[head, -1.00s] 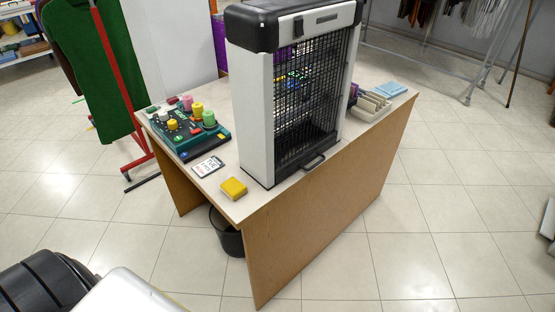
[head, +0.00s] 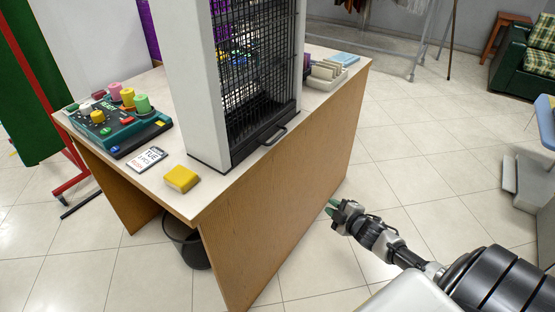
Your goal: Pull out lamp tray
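The insect lamp (head: 187,82) stands upright on the table, a tall pale-grey housing with a black wire grille; its top is cut off by the frame. The lamp tray (head: 262,141) is at its base, with a small black handle (head: 275,136) on the front, and looks pushed in. My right gripper (head: 332,208) is to the right of the table and lower than its top, apart from the tray. Its green-tipped fingers look a little apart with nothing between them. My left gripper is out of view.
The table (head: 215,192) also holds a yellow sponge-like block (head: 181,179), a calendar card (head: 147,159), a green device with coloured spools (head: 118,131) and a pale rack (head: 326,74). A dark bin (head: 186,243) stands under it. Floor right of the table is clear.

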